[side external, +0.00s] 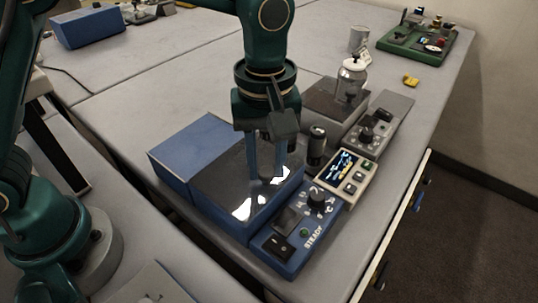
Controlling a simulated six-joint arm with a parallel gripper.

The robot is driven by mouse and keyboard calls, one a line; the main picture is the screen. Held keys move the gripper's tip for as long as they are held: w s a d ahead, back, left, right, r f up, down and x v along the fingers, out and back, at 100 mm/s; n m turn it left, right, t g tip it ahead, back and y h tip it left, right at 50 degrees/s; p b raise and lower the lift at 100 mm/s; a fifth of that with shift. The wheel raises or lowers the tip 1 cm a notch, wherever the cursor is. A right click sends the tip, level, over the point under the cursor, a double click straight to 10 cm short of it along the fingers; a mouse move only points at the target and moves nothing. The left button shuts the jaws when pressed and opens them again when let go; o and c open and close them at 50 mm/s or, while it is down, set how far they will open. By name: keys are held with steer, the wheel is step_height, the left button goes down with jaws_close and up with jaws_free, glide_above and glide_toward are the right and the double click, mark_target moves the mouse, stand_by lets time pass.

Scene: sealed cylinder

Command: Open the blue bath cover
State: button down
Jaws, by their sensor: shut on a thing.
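The blue bath (187,178) stands on the table, with a blue control panel (290,240) along its right front side. A dark grey, shiny top surface with bright white patches, which looks like the bath cover (222,165), lies within its blue walls. I cannot see clearly whether any gap is open along its edge. My gripper (266,176) points straight down over the right part of this surface. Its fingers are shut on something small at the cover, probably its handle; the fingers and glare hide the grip.
A black cylinder (317,145) and a display unit (347,172) stand close to the right of my gripper. Behind are a glass jar (351,80) on a grey device (333,103), a metal cup (358,39) and a green tray (418,45).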

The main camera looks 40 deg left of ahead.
steer(key=a, duration=1.2)
steer(key=shift+a, duration=0.35)
steer(key=c, duration=0.6)
jaws_free()
steer(key=shift+r, duration=2.6)
